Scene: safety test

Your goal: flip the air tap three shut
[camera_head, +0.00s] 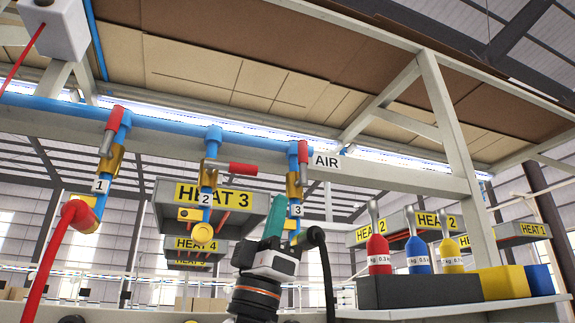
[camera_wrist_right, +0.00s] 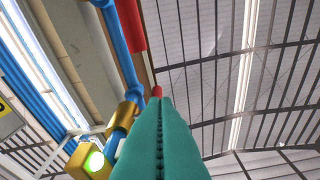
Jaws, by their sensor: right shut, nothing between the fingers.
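Air tap three (camera_head: 293,187) is a brass valve on a blue drop pipe, beside a label "3" (camera_head: 296,210) and under the "AIR" sign (camera_head: 326,161). Its red handle (camera_head: 303,152) stands upright, along the pipe. My right gripper (camera_head: 274,212) has teal fingers, shut and empty, pointing up just left of and below the tap. In the right wrist view, the shut fingertips (camera_wrist_right: 159,99) are beside the brass valve (camera_wrist_right: 124,115); a red piece (camera_wrist_right: 157,91) shows right behind them. I cannot tell whether they touch. My left gripper is not in view.
Tap two (camera_head: 208,176) has its red handle (camera_head: 242,169) crosswise; tap one's handle (camera_head: 112,120) runs along its pipe. A black hose (camera_head: 326,270) hangs close right of my gripper. Coloured bottles (camera_head: 418,252) stand in a dark box at right. A green light (camera_wrist_right: 94,161) glows beside the pipe.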

